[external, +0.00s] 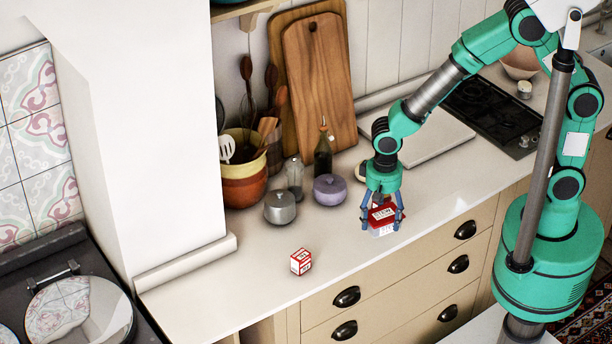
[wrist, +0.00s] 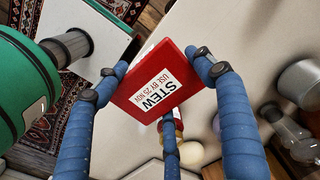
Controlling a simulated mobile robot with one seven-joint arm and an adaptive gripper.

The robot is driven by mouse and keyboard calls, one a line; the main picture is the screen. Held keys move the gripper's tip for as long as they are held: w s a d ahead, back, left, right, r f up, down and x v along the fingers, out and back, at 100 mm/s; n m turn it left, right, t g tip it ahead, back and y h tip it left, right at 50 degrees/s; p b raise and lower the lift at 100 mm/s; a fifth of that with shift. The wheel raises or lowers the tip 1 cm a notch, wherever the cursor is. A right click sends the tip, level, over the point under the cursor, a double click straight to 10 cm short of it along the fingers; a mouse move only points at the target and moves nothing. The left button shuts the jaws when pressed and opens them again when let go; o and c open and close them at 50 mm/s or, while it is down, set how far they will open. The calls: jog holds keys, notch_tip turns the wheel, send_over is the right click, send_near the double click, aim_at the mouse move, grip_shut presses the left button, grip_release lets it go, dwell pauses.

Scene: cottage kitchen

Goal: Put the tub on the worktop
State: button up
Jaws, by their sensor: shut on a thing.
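The tub (external: 383,214) has a red lid and a pale body, and it is at the front part of the worktop (external: 235,285). In the wrist view the tub's lid (wrist: 178,66) carries a white label reading STEW. My gripper (external: 382,222) points down over the tub, with its blue fingers closed around the sides. The wrist view also shows the fingers of my gripper (wrist: 163,85) against the lid's edges. The tub looks level. I cannot tell whether its base touches the worktop or hangs just above it.
A small red and white box (external: 301,262) stands to the left. A grey pot (external: 280,208), a lilac pot (external: 329,190), a dark bottle (external: 323,158) and a utensil crock (external: 243,180) stand behind. A hob (external: 490,112) is at the right. The worktop between box and tub is clear.

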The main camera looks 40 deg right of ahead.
jog(key=w+a+r+p, duration=0.1)
jog(key=w+a+r, duration=0.15)
jog(key=a, duration=0.55)
jog(key=w+a+r+p, duration=0.1)
jog(key=w+a, duration=0.2)
jog(key=a, duration=0.4)
jog(key=w+a+r+p, duration=0.1)
jog(key=w+a, duration=0.2)
jog(key=a, duration=0.5)
jog(key=a+n+p, duration=0.1)
jog(key=a+p, duration=0.2)
jog(key=a, duration=1.8)
jog(key=shift+a+f+n, duration=0.15)
jog(key=shift+f+n, duration=0.05)
jog(key=shift+n, duration=0.2)
jog(key=shift+f, duration=3.15)
jog(key=shift+f, duration=0.1)
jog(key=shift+f+p, duration=0.35)
jog(key=shift+f, duration=1.4)
jog(key=shift+f, duration=0.15)
jog(key=o, duration=1.4)
